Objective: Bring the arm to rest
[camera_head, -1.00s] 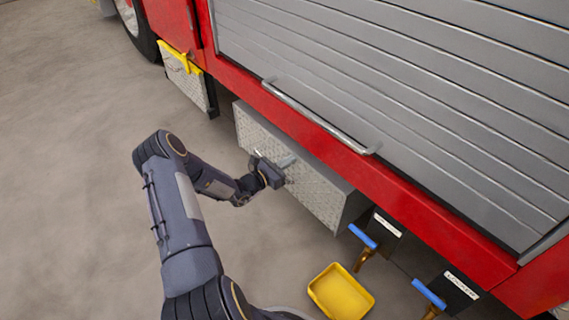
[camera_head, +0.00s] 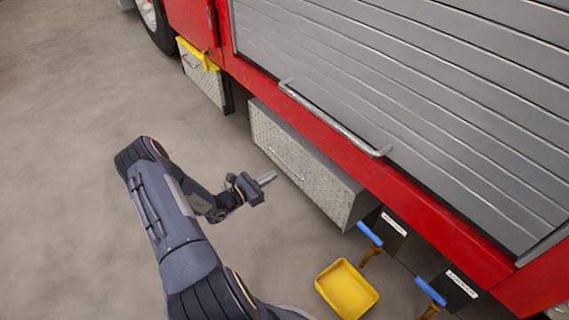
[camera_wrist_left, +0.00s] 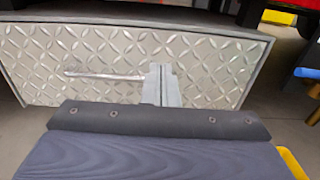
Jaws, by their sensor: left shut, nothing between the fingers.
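My left gripper (camera_head: 266,178) is in the head view, to the left of a diamond-plate drawer box (camera_head: 297,165) under the red truck. Its fingers are shut with nothing between them, and floor shows between it and the box. In the left wrist view the closed fingers (camera_wrist_left: 161,85) point at the diamond-plate front (camera_wrist_left: 215,65), just right of its thin bar handle (camera_wrist_left: 105,75). The handle also shows in the head view (camera_head: 286,163). The drawer front looks closed. My right gripper is in neither view.
A yellow tray (camera_head: 346,289) lies on the floor at the lower right. Two blue-handled valves (camera_head: 369,233) (camera_head: 430,291) stick out below the truck's red sill. A second diamond-plate box (camera_head: 203,78) with a yellow top is farther back. The floor left of my arm is clear.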

